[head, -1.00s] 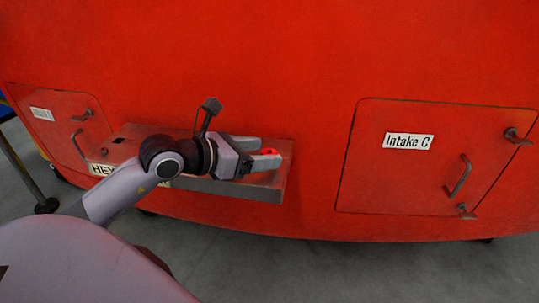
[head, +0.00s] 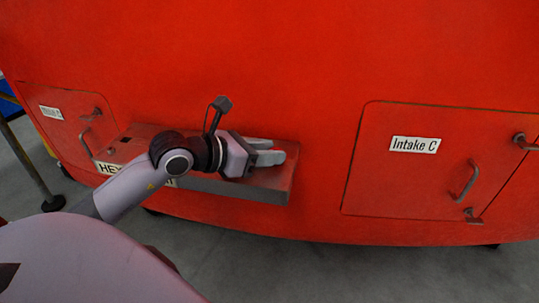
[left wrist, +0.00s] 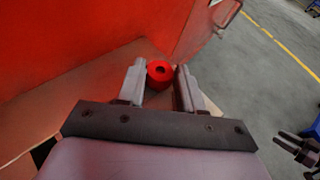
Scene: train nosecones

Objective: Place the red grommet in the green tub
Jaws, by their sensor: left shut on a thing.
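The red grommet (left wrist: 159,72) is a small ring with a dark hole. In the left wrist view it sits between the fingertips of my left gripper (left wrist: 161,82), which is shut on it. In the head view my left gripper (head: 272,152) is over the right end of the shelf, and its fingers hide most of the grommet. The green tub is not in view.
A red metal shelf (head: 245,187) juts from the large red body (head: 300,60). To its right is a hatch labelled Intake C (head: 412,145) with a protruding handle (head: 464,181). Another handled hatch (head: 75,122) is at the left. Grey floor lies below.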

